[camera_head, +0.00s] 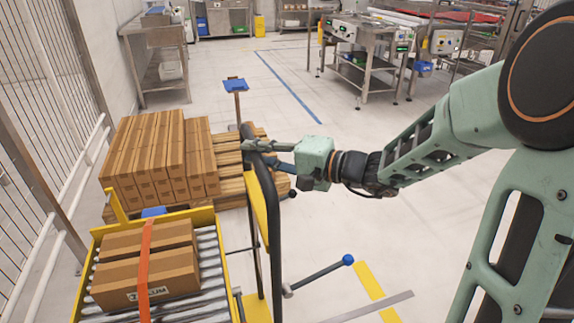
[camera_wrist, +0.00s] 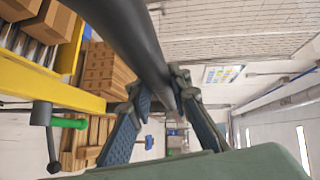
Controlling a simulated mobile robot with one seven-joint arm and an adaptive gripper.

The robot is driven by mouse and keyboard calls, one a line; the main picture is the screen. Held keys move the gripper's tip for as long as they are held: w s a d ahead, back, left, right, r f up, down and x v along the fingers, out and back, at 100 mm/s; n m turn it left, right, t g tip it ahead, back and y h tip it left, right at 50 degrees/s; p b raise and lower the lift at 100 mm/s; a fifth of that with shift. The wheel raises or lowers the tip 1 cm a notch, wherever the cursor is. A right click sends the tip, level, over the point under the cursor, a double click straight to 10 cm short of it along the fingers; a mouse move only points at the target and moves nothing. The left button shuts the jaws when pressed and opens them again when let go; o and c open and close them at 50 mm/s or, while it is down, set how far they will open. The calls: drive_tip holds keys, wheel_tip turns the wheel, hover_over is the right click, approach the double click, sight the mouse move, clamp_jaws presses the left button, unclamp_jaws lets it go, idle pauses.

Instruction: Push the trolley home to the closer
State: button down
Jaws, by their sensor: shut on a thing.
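The trolley has a yellow frame (camera_head: 92,237) with a roller bed (camera_head: 207,258), at the lower left of the head view. It carries two cardboard boxes (camera_head: 148,259) under an orange strap (camera_head: 146,275). A dark handle bar (camera_head: 264,188) rises at its right side beside a yellow upright plate. My gripper (camera_head: 253,150) is shut on the upper part of this bar. In the wrist view the dark bar (camera_wrist: 128,38) runs between the two fingers of my gripper (camera_wrist: 158,90). I cannot tell which thing is the closer.
Stacked cartons (camera_head: 155,150) stand beyond the trolley, with a blue-topped post (camera_head: 236,86) behind. A mesh fence (camera_head: 40,150) runs along the left. A blue-knobbed lever (camera_head: 320,272) sticks out right of the trolley. Steel tables (camera_head: 365,55) stand far back. Open floor (camera_head: 330,115) lies between.

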drive_tip(key=s+a+b, duration=0.2)
drive_tip(key=a+b, duration=0.2)
drive_tip(key=a, duration=0.3)
drive_tip(key=s+a+b, duration=0.2)
drive_tip(key=a+b, duration=0.2)
drive_tip(key=a, duration=0.2)
drive_tip(key=shift+s+a, duration=0.3)
drive_tip(key=shift+a, duration=0.05)
drive_tip(key=c, duration=1.8)
unclamp_jaws()
drive_tip(key=shift+a, duration=0.15)
drive_tip(key=shift+o, duration=0.2)
